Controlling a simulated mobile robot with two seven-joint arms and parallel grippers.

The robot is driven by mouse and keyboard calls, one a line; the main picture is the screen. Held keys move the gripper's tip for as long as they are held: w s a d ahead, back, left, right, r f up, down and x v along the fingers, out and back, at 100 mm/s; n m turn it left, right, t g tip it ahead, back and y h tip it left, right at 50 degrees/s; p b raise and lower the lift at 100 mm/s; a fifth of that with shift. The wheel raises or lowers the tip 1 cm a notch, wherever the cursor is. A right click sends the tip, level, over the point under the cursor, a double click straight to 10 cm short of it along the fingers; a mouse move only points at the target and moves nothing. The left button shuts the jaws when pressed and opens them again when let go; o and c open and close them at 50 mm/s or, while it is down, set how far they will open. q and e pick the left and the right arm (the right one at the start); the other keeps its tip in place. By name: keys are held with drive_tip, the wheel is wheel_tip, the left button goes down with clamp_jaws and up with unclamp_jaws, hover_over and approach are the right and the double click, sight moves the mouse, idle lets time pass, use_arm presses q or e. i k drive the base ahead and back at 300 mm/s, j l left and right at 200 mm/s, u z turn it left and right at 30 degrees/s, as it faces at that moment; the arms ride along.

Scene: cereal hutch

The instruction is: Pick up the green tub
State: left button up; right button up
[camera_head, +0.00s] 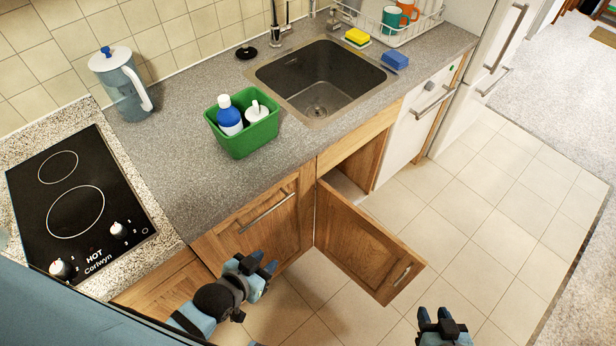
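The green tub (241,144) stands upright on the grey counter, to the left of the sink. It holds a blue bottle with a white cap (229,115) and a white bottle (256,110). My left gripper (264,263) is in front of the lower cabinets, below the counter edge in the picture and apart from the tub. Its fingers look parted and empty. My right gripper (434,315) is at the bottom edge over the floor, far from the tub, with its fingers apart and empty.
A cabinet door (362,245) stands open below the sink (320,80). A hob (78,205) and a jug (122,85) are to the left. Sponges (395,60) and a dish rack (425,27) are at the right back. The counter in front of the tub is clear.

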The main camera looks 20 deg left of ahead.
sight(240, 145)
drive_tip(key=i+l, duration=0.35)
drive_tip(key=i+l+u, duration=0.1)
drive_tip(key=u, duration=1.25)
